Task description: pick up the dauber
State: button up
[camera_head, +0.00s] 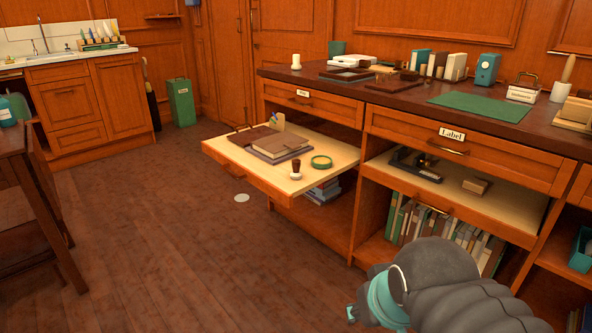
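A small upright piece with a dark brown top and a pale base (296,170), which looks like the dauber, stands on the pulled-out shelf (258,179) near its front right corner. A green ring (321,162) lies just right of it, apart from it. My gripper (353,312) shows at the bottom of the view, teal at the end of my dark grey arm. It is well in front of the shelf and apart from the piece. Its fingers are small and mostly hidden, so I cannot tell whether they are open.
Brown books or folders (277,145) lie behind the piece. A second pull-out shelf (500,203) sits to the right, with a drawer labelled "Label" (452,134) above it. The dark counter (400,93) holds many items. Open wooden floor (170,235) lies left, with a white disc (242,198).

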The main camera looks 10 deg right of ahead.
aim_at(295, 174)
jog(key=u, duration=0.35)
jog(key=k, duration=0.45)
jog(key=u, duration=0.9)
jog(key=i, duration=0.5)
jog(key=z, duration=0.65)
jog(key=i, duration=1.45)
jog(key=z, duration=0.7)
